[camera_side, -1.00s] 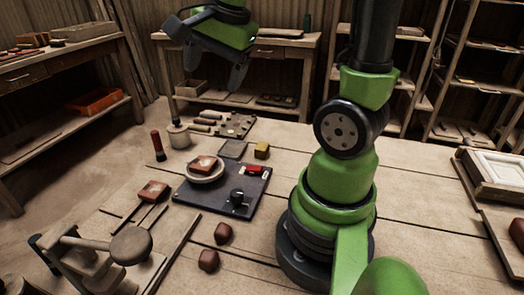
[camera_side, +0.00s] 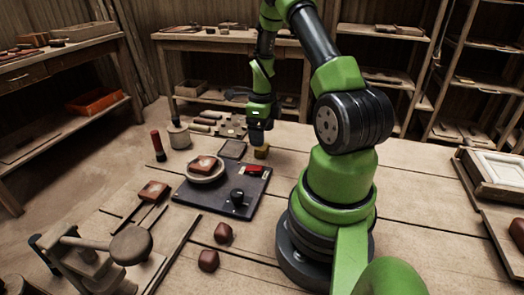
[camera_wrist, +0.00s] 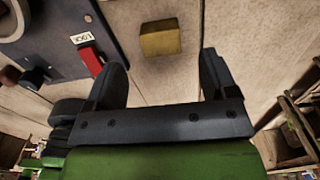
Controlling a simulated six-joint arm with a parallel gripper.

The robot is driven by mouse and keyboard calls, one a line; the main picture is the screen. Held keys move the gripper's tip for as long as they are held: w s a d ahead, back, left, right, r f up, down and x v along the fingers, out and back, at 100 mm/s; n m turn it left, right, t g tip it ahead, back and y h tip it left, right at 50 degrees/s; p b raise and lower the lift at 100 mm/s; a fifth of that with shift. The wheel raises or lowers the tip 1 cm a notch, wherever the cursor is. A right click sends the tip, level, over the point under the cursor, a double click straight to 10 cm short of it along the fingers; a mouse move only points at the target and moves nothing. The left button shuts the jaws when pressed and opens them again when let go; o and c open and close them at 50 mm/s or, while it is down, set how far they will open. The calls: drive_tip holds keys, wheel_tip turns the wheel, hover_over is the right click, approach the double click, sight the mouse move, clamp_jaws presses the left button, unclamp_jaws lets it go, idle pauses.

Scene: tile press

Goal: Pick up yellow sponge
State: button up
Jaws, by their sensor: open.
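The yellow sponge (camera_side: 261,153) is a small block on the wooden table, just behind the dark press board. In the side view my gripper (camera_side: 257,136) is right above it, pointing down and covering part of its top. The sponge also shows in the wrist view (camera_wrist: 160,38), lying apart from the fingers and beyond their tips. My gripper (camera_wrist: 165,75) is open there, with its two dark fingers spread and nothing between them but bare table.
The dark press board (camera_side: 222,200) holds a round dish with a reddish tile, a red lock switch (camera_side: 254,170) and a black knob (camera_side: 238,197). A grey square pad (camera_side: 232,149) lies left of the sponge. The table right of the sponge is clear.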

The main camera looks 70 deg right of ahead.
sight(262, 150)
drive_tip(key=f, duration=0.5)
drive_tip(key=shift+s+f, duration=0.2)
drive_tip(key=c, duration=1)
